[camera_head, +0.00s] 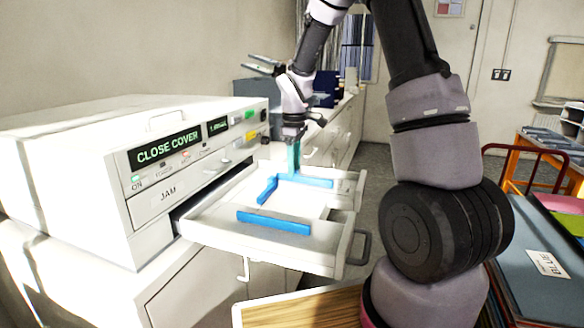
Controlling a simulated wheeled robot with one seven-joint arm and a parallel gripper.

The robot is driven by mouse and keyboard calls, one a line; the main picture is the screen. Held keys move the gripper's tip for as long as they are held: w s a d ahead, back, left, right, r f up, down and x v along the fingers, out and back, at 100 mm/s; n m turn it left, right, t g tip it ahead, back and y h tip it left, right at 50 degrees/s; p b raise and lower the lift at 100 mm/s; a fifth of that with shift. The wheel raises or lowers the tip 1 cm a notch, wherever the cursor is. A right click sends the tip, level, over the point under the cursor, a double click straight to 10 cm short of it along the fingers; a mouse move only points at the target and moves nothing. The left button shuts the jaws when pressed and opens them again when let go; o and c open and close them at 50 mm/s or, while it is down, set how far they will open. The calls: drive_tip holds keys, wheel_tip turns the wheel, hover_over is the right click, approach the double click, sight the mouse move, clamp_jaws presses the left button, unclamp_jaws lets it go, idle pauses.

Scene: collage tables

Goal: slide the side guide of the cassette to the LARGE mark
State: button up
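The cassette (205,229) is a white tray pulled out of the printer-like machine. My gripper (293,146) points down over the far bar. A teal upright piece (293,160) stands between its tip and that bar; I cannot tell whether it is a tab or part of my gripper. The fingers are too small to tell open from shut. No LARGE mark is legible.
The white machine (120,150) at the left shows "CLOSE COVER" and has a "JAM" panel. The cassette's grey handle (359,246) sticks out at its right. A wooden board (310,308) lies in front. A blue folder (540,255) lies at the right. My arm blocks the middle right.

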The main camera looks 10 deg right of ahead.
drive_tip(key=shift+s, duration=0.1)
idle(0.4)
wheel_tip(320, 180, up, 11)
idle(0.4)
drive_tip(key=shift+f, duration=0.1)
drive_tip(key=s+d+r+m+t, duration=0.1)
drive_tip(key=s+r+m, duration=0.3)
drive_tip(key=s, duration=0.4)
drive_tip(key=s+d+r+m+t+y, duration=0.1)
drive_tip(key=s+r+m+t, duration=0.2)
drive_tip(key=s+m, duration=0.3)
drive_tip(key=s+d+r+m+t+y, duration=0.1)
drive_tip(key=s+r+m+t, duration=0.2)
drive_tip(key=s, duration=0.7)
wheel_tip(320, 180, up, 3)
drive_tip(key=shift+d+f+m, duration=0.1)
drive_tip(key=shift+d+m, duration=0.3)
drive_tip(key=shift+m, duration=0.8)
